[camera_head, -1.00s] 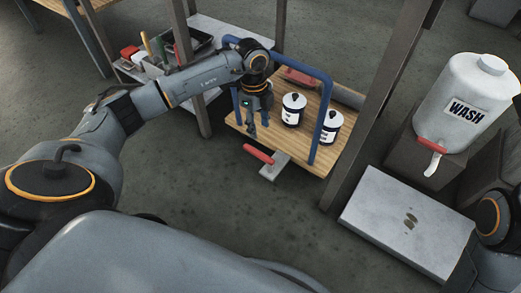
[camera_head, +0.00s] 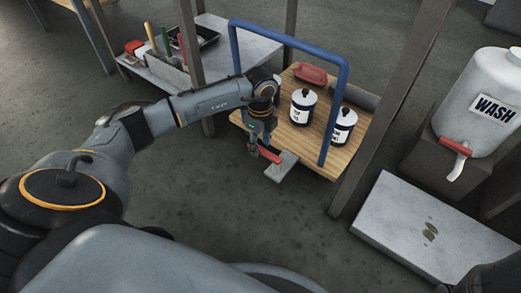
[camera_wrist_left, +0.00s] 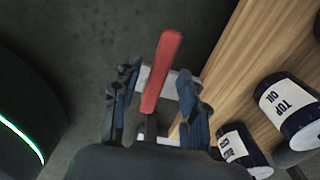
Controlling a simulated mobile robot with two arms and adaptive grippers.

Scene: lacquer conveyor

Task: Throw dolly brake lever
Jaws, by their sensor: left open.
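The dolly has a wooden deck (camera_head: 313,151) and a blue hoop handle (camera_head: 289,41). Its brake lever has a red grip (camera_head: 269,155) and sits on a grey metal plate (camera_head: 281,167) at the deck's near edge. My left gripper (camera_head: 253,147) is open and pointing down at the lever. In the left wrist view the red grip (camera_wrist_left: 161,70) lies between the two open fingers (camera_wrist_left: 159,78), with gaps at its sides; its far end reaches beyond the fingertips. My right gripper is out of view.
Two white cans (camera_head: 303,106) (camera_head: 342,127) and a red object (camera_head: 311,74) stand on the deck. A bench with a tool caddy (camera_head: 167,75) is behind left. A WASH jug (camera_head: 482,113) and a pale slab (camera_head: 425,230) are right. A post (camera_head: 393,105) stands beside the dolly.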

